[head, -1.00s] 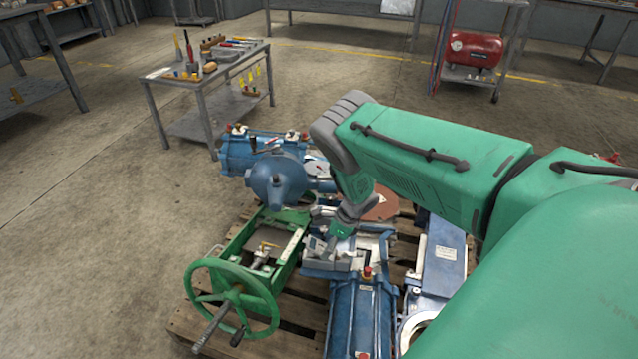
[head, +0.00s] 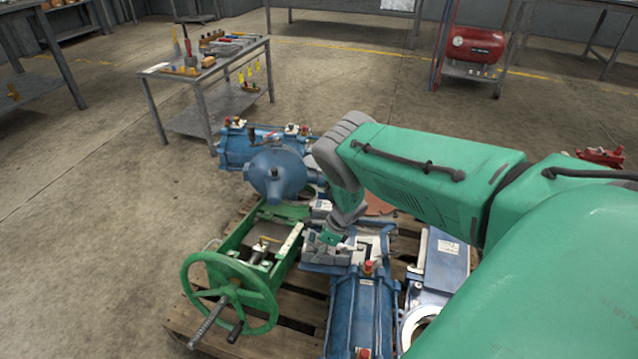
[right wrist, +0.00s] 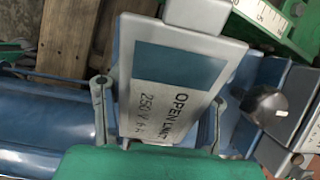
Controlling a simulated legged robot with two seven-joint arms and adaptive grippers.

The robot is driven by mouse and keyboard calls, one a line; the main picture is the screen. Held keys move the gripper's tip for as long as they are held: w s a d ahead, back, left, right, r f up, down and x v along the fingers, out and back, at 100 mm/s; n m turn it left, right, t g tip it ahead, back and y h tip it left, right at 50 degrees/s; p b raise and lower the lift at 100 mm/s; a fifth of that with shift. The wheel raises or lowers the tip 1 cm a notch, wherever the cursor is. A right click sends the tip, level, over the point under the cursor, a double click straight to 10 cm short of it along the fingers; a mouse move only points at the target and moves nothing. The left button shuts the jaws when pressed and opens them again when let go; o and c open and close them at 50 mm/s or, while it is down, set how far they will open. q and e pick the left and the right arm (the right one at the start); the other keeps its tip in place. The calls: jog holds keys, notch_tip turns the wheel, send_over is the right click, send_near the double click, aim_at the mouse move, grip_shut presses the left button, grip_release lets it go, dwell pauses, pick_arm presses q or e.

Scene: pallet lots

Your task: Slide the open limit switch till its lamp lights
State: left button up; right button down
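The open limit switch (right wrist: 170,90) is a pale grey box with a blue band and the printed words "OPEN LIMIT". It fills the middle of the right wrist view. My right gripper (right wrist: 160,93) has one finger on each side of the box, spread wide; whether either finger touches it is unclear. In the head view my right gripper (head: 333,238) reaches down to grey boxes on the blue valve actuator, its fingers partly hidden. I cannot make out a lit lamp in either view. My left gripper is not in view.
A green frame with a handwheel (head: 230,296) stands left of the gripper. A blue cylinder (head: 360,312) lies in front, and a blue domed housing (head: 275,175) behind. A dark rounded knob (right wrist: 266,104) sits right of the switch. A tool table (head: 205,68) stands farther back.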

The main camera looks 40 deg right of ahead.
jog(key=shift+w+d+f+b, duration=0.15)
jog(key=shift+d+b, duration=0.15)
jog(key=shift+d, duration=0.15)
jog(key=c, duration=0.8)
grip_release()
jog(key=shift+o, duration=0.2)
jog(key=shift+r, duration=0.3)
jog(key=v, duration=1.1)
jog(key=shift+d+r, duration=0.1)
